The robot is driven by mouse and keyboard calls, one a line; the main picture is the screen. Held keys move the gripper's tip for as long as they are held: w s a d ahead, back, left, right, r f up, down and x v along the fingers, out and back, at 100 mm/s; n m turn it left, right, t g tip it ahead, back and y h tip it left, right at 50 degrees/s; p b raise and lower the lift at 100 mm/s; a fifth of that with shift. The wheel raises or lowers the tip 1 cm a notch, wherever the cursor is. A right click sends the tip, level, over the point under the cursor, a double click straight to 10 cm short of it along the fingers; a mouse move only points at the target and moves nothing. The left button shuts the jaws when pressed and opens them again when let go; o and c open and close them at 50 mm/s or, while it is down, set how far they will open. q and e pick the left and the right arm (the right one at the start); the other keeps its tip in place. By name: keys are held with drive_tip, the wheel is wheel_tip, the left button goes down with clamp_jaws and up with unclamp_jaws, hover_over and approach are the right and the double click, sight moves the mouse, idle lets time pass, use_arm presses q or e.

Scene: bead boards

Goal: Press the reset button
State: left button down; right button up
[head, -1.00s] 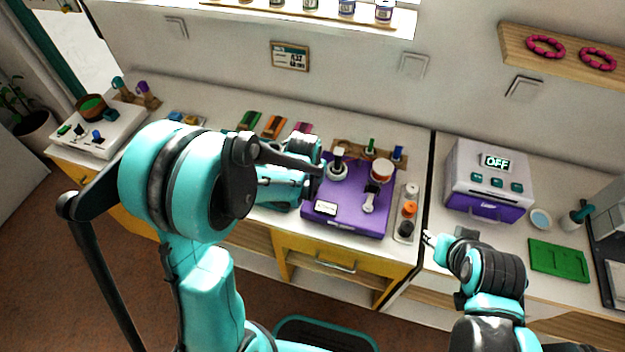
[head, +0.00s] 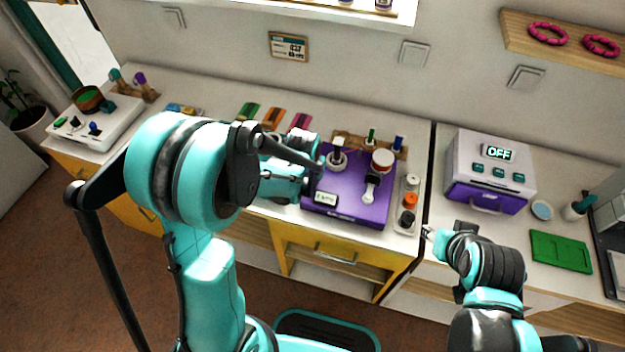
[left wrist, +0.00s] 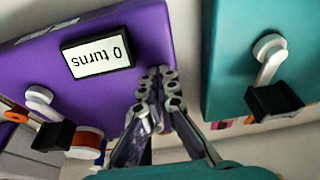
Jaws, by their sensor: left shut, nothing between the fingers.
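No button labelled reset can be made out. In the left wrist view the display (left wrist: 97,54) reads "0 turns". My left gripper (left wrist: 160,72) is shut and empty, its tips at the purple board's edge beside the display; contact cannot be told. In the head view my arm largely hides it. My right gripper (head: 427,232) is by the right counter's front edge, its jaws too small to judge.
A teal board (left wrist: 228,65) with a white lever lies close to my left gripper. A tray (head: 412,181) of round pieces stands right of the purple board. A box (head: 487,150) showing "OFF" and a green mat (head: 560,252) are on the right counter.

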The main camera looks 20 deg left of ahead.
use_arm(q)
drive_tip(key=shift+s+f, duration=0.15)
drive_tip(key=shift+s, duration=0.1)
drive_tip(key=shift+w+r+p, duration=0.15)
drive_tip(key=shift+r+p, duration=0.15)
drive_tip(key=shift+p, duration=0.1)
wheel_tip(320, 180, up, 5)
drive_tip(key=p, duration=0.3)
drive_tip(key=shift+r, duration=0.1)
drive_tip(key=p+v, duration=0.3)
drive_tip(key=v, duration=0.5)
drive_tip(key=shift+r, duration=0.25)
drive_tip(key=s+a+r+t+b, duration=0.1)
drive_tip(key=s+t+b, duration=0.1)
drive_tip(key=s, duration=0.5)
drive_tip(key=s+a+r+t+b, duration=0.1)
drive_tip(key=s+r+b, duration=0.1)
drive_tip(key=s, duration=0.6)
drive_tip(key=shift+a+t+b, duration=0.3)
drive_tip(key=shift+t+b, duration=0.1)
drive_tip(key=shift+b, duration=0.4)
